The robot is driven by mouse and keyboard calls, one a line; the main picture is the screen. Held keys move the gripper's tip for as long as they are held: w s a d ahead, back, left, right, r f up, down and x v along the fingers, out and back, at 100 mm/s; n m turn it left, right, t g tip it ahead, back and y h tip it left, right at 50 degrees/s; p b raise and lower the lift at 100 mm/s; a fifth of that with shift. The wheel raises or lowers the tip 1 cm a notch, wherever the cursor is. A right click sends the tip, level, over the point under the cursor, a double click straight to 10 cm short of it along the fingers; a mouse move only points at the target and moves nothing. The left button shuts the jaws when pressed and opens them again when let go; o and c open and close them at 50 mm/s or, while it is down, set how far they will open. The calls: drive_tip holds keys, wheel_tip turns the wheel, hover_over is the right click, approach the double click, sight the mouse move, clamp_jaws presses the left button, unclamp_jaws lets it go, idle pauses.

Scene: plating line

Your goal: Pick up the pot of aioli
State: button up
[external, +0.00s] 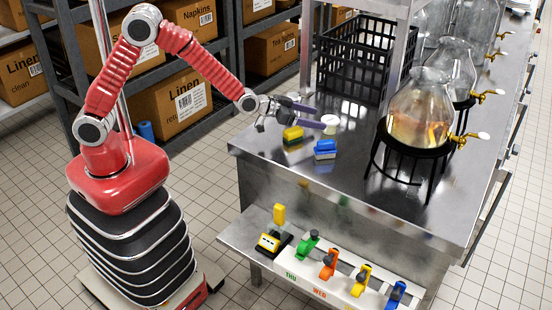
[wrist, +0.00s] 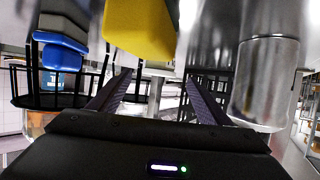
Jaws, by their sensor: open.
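A small white round pot (external: 331,120), which looks like the pot of aioli, stands on the steel counter (external: 262,160) near its back left part. My gripper (external: 319,118) is open and empty. Its two dark purple fingers reach out low over the counter, with their tips close to the pot's left side. I cannot tell whether they touch it. In the wrist view the open fingers (wrist: 160,76) point away from the camera, and I cannot make out the pot there.
A yellow sponge (external: 293,133) and a blue one (external: 325,147) lie just in front of the gripper. A black crate (external: 357,57) stands behind. Glass dispensers (external: 416,112) on black stands fill the right side. A steel post (external: 396,52) rises near the crate.

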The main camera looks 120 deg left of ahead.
sight(325, 120)
drive_tip(key=shift+x, duration=2.65)
drive_tip(key=shift+r, duration=0.1)
drive_tip(key=c, duration=1.1)
